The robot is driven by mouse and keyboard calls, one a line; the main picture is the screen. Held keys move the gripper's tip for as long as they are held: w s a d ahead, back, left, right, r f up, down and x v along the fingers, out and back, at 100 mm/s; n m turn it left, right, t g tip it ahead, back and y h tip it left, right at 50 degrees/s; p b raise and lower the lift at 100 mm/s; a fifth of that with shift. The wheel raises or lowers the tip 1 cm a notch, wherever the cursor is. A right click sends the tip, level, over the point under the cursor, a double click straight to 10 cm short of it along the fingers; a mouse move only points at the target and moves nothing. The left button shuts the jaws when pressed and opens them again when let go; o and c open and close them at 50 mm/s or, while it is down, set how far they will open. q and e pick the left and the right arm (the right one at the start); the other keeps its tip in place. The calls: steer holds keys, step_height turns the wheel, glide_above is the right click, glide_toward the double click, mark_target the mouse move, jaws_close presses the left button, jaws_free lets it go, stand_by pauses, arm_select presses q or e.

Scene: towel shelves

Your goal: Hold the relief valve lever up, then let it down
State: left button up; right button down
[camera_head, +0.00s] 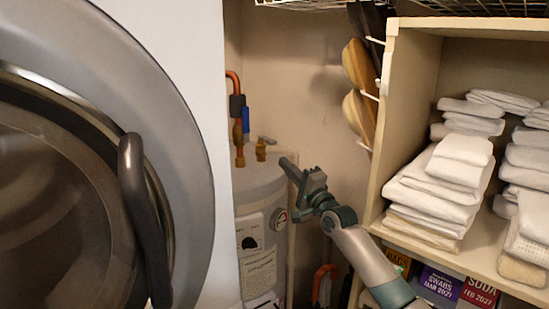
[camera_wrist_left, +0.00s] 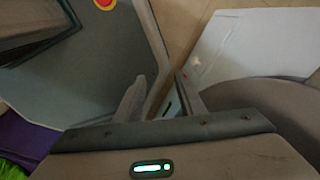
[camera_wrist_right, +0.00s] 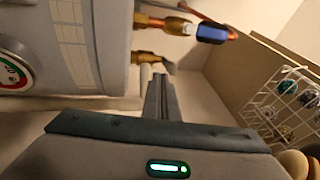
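The grey water heater tank (camera_head: 262,195) stands between the washer and the shelf. On its top is the brass relief valve (camera_head: 261,150) with a small grey lever (camera_head: 268,140). In the right wrist view the valve (camera_wrist_right: 146,57) and its lever (camera_wrist_right: 169,66) lie just beyond my fingertips. My right gripper (camera_head: 285,163) is to the right of the valve and a little lower. Its fingers (camera_wrist_right: 159,76) are together with nothing visible between them; I see no clear contact with the lever. My left gripper (camera_wrist_left: 160,88) is open and empty, outside the head view.
A copper pipe with a blue-handled valve (camera_wrist_right: 211,33) rises beside the relief valve. The washer (camera_head: 205,90) stands at left. At right is a shelf (camera_head: 400,90) with folded towels (camera_head: 440,180). Wooden utensils (camera_head: 357,110) hang on the shelf's side.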

mark_target(272, 140)
steer(key=b+x, duration=0.4)
steer(key=shift+w+a+f, duration=0.15)
steer(key=shift+w, duration=0.1)
steer(key=b+x, duration=0.3)
steer(key=b, duration=0.1)
steer(key=shift+b, duration=0.4)
steer(key=shift+r, duration=0.2)
steer(key=shift+w+r, duration=0.1)
steer(key=shift+r, duration=0.15)
steer(key=shift+w+a+r, duration=0.1)
steer(key=shift+w+r, duration=0.1)
steer(key=shift+r, duration=0.5)
steer(key=shift+w+a+r, duration=0.15)
steer(key=shift+r, duration=0.55)
steer(key=shift+w+a+r, duration=0.1)
steer(key=shift+w+r, duration=0.1)
steer(key=shift+r, duration=0.6)
stand_by(0.9)
